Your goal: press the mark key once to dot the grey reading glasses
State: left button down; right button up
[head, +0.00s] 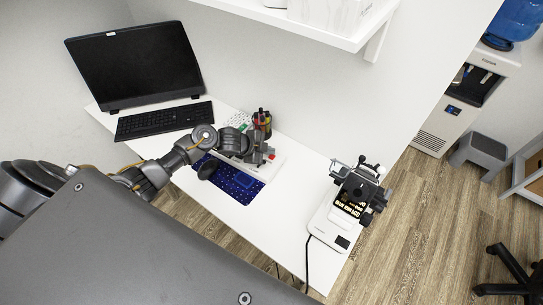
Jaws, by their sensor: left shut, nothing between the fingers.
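My left arm comes in from the left, and my left gripper (264,157) is shut and empty over the blue patterned mat's far edge and a white flat object (270,168). A small red spot (271,157) shows right by the fingertips; I cannot tell whether it is the mark key or whether the fingers touch it. The grey reading glasses cannot be made out. An instrument with a dark head (358,190) and a white base (324,229) stands at the desk's right end, with a small dark panel on the base. My right gripper is not in view.
The white desk (225,211) carries a monitor (135,65), a black keyboard (163,120), a dark mouse (207,169), a blue mat (243,194) and a pen holder (262,122). A shelf (300,27) hangs above. The desk between mat and instrument is clear.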

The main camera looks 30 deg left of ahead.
aim_at(269, 157)
pick_arm(q)
jog(key=shift+f, duration=0.45)
jog(key=shift+f+b, duration=0.55)
jog(key=shift+b, duration=0.05)
dwell(0.7)
dwell(0.3)
jog(key=shift+r+p, duration=0.95)
jog(key=shift+r, duration=0.05)
jog(key=shift+r, duration=0.1)
notch_tip(269, 157, up, 5)
jog(key=p, duration=0.5)
